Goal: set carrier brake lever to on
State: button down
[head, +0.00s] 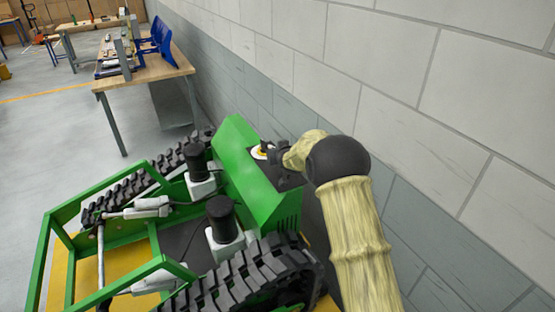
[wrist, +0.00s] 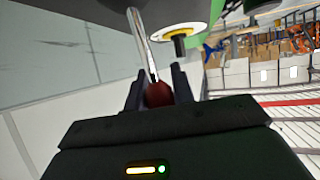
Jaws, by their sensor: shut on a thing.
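The green tracked carrier (head: 250,195) stands beside the block wall with its dark control panel on top. My gripper (head: 275,155) is at that panel, beside a white and yellow round plate (head: 260,152). In the wrist view, my gripper (wrist: 158,90) is shut on the red knob (wrist: 158,95) of the brake lever, whose thin metal rod (wrist: 141,42) runs up to the dark panel. The round plate (wrist: 178,38) with a black stub is just right of the lever. In the head view the lever is hidden by my gripper. I cannot read any on or off marking.
The block wall (head: 380,60) runs close along the right of my arm. Black rubber tracks (head: 245,285) and green frame bars lie on the carrier's near side. A workbench (head: 150,70) with blue bins stands farther back, with open floor to its left.

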jog(key=shift+w+a+f+b, duration=0.1)
jog(key=shift+a+f+b, duration=0.25)
jog(key=shift+f, duration=0.45)
dwell(1.1)
jog(key=c, duration=1.4)
grip_release()
jog(key=shift+o, duration=1)
jog(key=shift+w, duration=0.15)
jog(key=shift+d+r, duration=0.1)
jog(key=shift+r, duration=0.15)
jog(key=shift+s+d+r+b, duration=0.15)
jog(key=shift+s+r+b, duration=0.2)
jog(key=shift+s, duration=0.2)
jog(key=b+v, duration=0.4)
jog(key=v, duration=1.2)
